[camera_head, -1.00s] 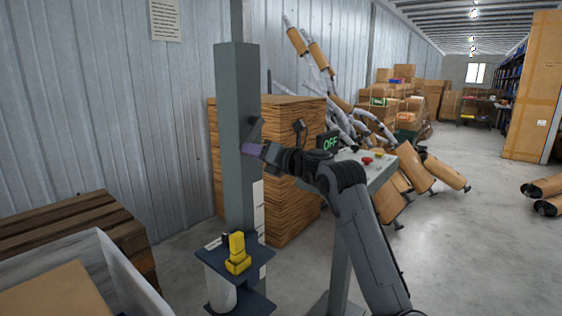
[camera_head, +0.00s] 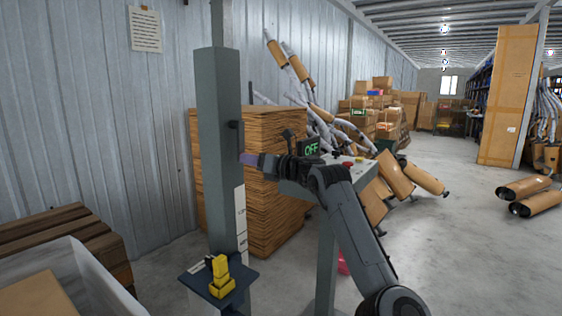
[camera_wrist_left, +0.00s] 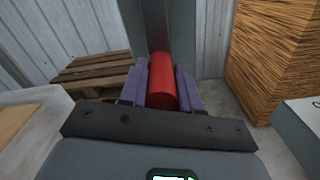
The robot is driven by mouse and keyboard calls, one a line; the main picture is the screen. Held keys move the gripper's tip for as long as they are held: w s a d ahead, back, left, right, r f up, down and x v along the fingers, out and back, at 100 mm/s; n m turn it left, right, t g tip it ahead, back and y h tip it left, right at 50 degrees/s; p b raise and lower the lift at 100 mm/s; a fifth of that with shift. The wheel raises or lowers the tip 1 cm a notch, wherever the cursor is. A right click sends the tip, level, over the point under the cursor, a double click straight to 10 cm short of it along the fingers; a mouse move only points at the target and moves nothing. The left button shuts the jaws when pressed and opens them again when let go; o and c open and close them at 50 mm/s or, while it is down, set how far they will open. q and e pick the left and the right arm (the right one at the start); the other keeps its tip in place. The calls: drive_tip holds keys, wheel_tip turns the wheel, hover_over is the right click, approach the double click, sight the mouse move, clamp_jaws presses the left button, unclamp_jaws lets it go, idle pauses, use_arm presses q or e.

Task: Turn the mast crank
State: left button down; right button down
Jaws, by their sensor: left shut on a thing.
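The mast (camera_head: 219,150) is a grey-green square column standing upright left of centre in the head view. My left gripper (camera_head: 246,158) is beside its right side, a little below a dark hub (camera_head: 235,126) on the mast. In the left wrist view, my gripper's (camera_wrist_left: 162,88) two purple fingers are shut on the red crank handle (camera_wrist_left: 162,72), a cylinder pointing away toward the mast. The handle is hidden by the fingers in the head view, and the crank's arm cannot be made out. A dark platform (camera_head: 246,279) bears a yellow block-like object (camera_head: 221,279) low on the mast.
A grey stand with a green OFF display (camera_head: 311,149) is close behind my left arm. Stacked brown sheets (camera_head: 272,200) stand behind the mast. A white crate (camera_head: 92,265) and pallet (camera_head: 62,228) are at lower left.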

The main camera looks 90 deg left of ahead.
use_arm(q)
drive_tip(key=shift+w+a+f, duration=0.1)
drive_tip(key=shift+w+a, duration=0.1)
drive_tip(key=shift+w, duration=0.05)
idle(0.3)
drive_tip(key=c, duration=1.2)
unclamp_jaws()
drive_tip(key=o, duration=0.4)
drive_tip(key=shift+a, duration=0.15)
drive_tip(key=shift+w+d, duration=0.1)
drive_tip(key=shift+d, duration=0.1)
drive_tip(key=shift+w+d+r, duration=0.15)
drive_tip(key=shift+w+r, duration=0.05)
drive_tip(key=shift+w, duration=0.05)
drive_tip(key=p+v, duration=0.3)
drive_tip(key=v, duration=0.7)
drive_tip(key=shift+p, duration=0.4)
